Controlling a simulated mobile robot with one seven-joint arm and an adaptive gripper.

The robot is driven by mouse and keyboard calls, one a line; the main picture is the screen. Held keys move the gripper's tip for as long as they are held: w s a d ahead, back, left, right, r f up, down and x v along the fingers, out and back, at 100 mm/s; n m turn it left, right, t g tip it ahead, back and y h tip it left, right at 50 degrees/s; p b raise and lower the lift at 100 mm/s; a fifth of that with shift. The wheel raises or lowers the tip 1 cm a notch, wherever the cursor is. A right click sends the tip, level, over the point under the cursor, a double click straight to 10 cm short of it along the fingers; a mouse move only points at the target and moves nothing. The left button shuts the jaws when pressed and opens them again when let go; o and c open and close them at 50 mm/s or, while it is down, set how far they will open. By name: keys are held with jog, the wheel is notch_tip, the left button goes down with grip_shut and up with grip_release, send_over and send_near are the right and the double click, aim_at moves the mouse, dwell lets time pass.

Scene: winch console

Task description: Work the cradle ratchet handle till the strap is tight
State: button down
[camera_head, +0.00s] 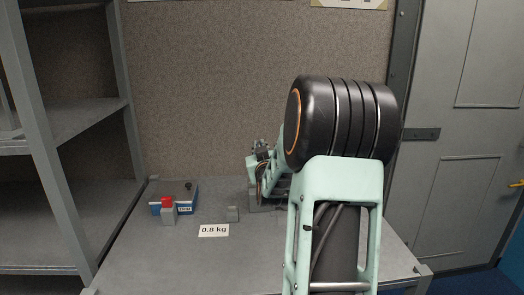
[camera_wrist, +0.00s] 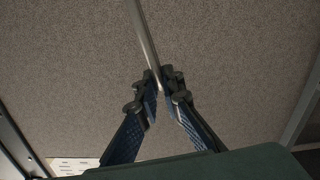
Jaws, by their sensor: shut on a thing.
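In the wrist view a thin grey metal rod, which looks like the ratchet handle (camera_wrist: 146,38), runs down from the top edge to my fingertips. My gripper (camera_wrist: 160,84) is shut on the rod's near end, its two blue-padded fingers closing on it from either side. In the head view my arm covers the middle right of the bench. The cradle, the strap and the ratchet body cannot be made out there, so I cannot tell how tight the strap is.
A metal shelf (camera_head: 95,120) stands left. The bench's front left is clear.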

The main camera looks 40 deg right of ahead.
jog(key=w+a+f+n+b, duration=0.4)
jog(key=a+f+n+b, duration=0.3)
jog(key=b, duration=0.5)
jog(key=shift+w+a+f+n+b, duration=0.35)
jog(key=shift+f+n, duration=0.75)
jog(key=shift+n, duration=0.8)
jog(key=shift+s+d, duration=0.1)
jog(key=shift+s, duration=0.05)
jog(key=c, duration=2.2)
grip_release()
jog(key=shift+f, duration=0.1)
jog(key=shift+c, duration=0.2)
jog(key=shift+o, duration=0.7)
jog(key=shift+d+r+g, duration=0.1)
jog(key=shift+r+g, duration=0.1)
jog(key=shift+g, duration=0.1)
jog(key=v, duration=1.2)
